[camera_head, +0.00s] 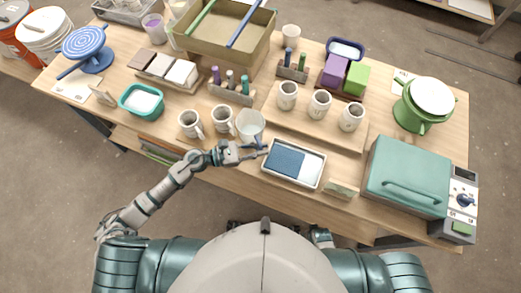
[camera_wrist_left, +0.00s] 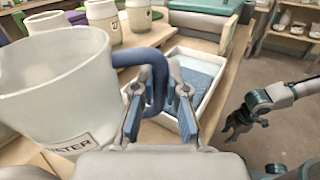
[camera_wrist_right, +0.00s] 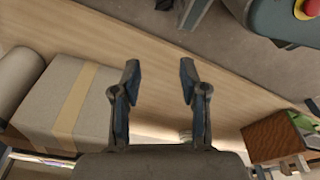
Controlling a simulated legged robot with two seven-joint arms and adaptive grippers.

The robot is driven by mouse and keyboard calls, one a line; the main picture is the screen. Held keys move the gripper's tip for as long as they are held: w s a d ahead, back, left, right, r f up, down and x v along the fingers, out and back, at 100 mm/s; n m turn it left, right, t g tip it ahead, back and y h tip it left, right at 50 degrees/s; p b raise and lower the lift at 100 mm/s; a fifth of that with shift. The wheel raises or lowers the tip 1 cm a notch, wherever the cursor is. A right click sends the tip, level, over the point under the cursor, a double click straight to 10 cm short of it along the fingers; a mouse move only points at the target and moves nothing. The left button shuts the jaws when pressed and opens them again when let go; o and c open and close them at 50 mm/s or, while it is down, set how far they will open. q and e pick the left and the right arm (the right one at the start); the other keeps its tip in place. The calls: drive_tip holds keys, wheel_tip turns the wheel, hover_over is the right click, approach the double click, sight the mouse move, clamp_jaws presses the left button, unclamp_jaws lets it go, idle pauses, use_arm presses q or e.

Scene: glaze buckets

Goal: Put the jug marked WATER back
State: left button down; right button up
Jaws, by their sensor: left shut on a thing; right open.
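The pale translucent jug (camera_head: 250,127) stands upright near the front edge of the table, beside the white mugs. In the left wrist view the jug (camera_wrist_left: 55,85) is large at the left, with a blue handle and a label whose last letters, "TER", show. My left gripper (camera_head: 262,150) is shut on the handle, which passes between its fingers (camera_wrist_left: 160,110). From these views I cannot tell whether the jug's base touches the table. My right gripper (camera_wrist_right: 158,82) is open and empty, away from the jug; it also shows in the left wrist view (camera_wrist_left: 240,122).
A white tray (camera_head: 320,158) with a blue pad lies just right of the jug. White mugs (camera_head: 190,122) stand close on its left, and more stand on a board (camera_head: 330,136) behind. A teal bowl (camera_head: 130,108) is farther left. A green kiln-like box (camera_head: 405,175) fills the right end.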

use_arm(q)
drive_tip(key=shift+w+d, duration=0.15)
drive_tip(key=shift+w, duration=0.2)
drive_tip(key=shift+f, duration=0.35)
wheel_tip(320, 180, down, 3)
drive_tip(key=shift+r+b, duration=0.1)
drive_tip(key=shift+b, duration=0.2)
use_arm(e)
drive_tip(key=shift+w+r, duration=0.4)
drive_tip(key=shift+r, duration=0.3)
drive_tip(key=shift+a+r, duration=0.1)
use_arm(q)
drive_tip(key=c, duration=1.2)
unclamp_jaws()
use_arm(e)
drive_tip(key=shift+w+r, duration=0.1)
